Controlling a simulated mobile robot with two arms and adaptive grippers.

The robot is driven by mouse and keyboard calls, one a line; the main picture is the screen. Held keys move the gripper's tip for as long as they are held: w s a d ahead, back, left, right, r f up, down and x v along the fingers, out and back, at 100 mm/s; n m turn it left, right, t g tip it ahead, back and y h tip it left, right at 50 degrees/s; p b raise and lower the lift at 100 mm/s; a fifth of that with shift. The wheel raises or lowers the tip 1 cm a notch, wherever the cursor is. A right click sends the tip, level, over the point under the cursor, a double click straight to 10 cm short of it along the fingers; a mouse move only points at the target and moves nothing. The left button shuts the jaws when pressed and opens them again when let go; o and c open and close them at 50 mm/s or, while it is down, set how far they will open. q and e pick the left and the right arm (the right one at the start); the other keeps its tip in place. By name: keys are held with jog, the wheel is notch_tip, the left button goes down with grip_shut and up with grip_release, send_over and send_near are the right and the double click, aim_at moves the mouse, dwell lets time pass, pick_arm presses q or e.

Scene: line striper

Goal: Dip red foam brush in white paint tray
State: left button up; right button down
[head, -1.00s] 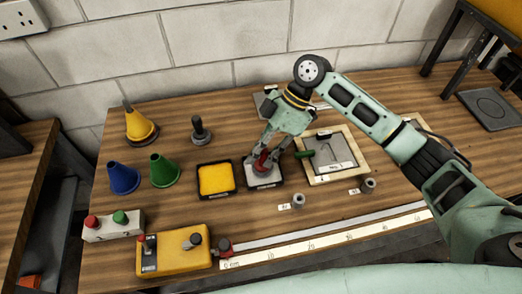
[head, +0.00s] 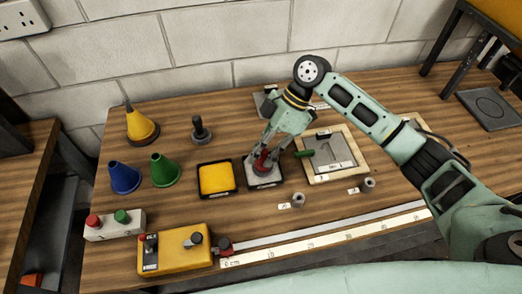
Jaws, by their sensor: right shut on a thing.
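The red foam brush (head: 262,161) is upright in my right gripper (head: 264,154), which is shut on it. The brush's lower end is at the white paint tray (head: 263,181), a small dark-rimmed tray with a pale grey-white surface. Whether the foam touches the paint is hard to tell, since the fingers cover part of the brush. A matching tray of yellow paint (head: 215,178) sits just left of it. My left gripper is not in view.
Yellow, blue (head: 124,177) and green (head: 164,170) cones stand at the left. A dark-handled tool (head: 201,130) stands behind the yellow tray. A framed board (head: 331,154) lies right of the white tray. A yellow box (head: 174,250) and long ruler (head: 330,236) lie in front.

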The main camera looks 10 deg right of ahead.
jog(key=shift+f, duration=0.35)
dwell(0.3)
dwell(0.5)
notch_tip(320, 180, up, 5)
jog(key=p, duration=0.4)
jog(key=shift+f, duration=0.2)
dwell(0.4)
